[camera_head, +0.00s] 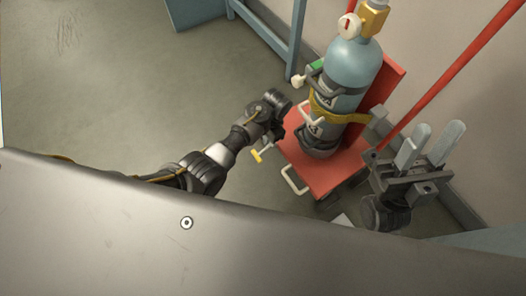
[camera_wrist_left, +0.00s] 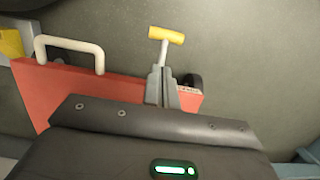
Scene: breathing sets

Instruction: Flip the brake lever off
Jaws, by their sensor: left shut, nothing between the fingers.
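The brake lever, a yellow crossbar on a pale stem, sticks out from the edge of the red cart (camera_head: 325,178). It shows in the head view (camera_head: 257,156) and at the top of the left wrist view (camera_wrist_left: 166,35). In the left wrist view my left gripper (camera_wrist_left: 163,72) is shut and empty, its grey fingertips at the base of the stem. I cannot tell whether they touch it. In the head view my left wrist hides the fingertips. My right gripper (camera_head: 437,126) is open and empty, right of the cart, fingers pointing up.
A blue-grey gas cylinder (camera_head: 350,65) with a gauge stands on the cart, held by a yellow strap. A white loop handle (camera_wrist_left: 70,42) is left of the lever in the wrist view. A blue frame (camera_head: 293,35) stands behind. The floor at left is clear.

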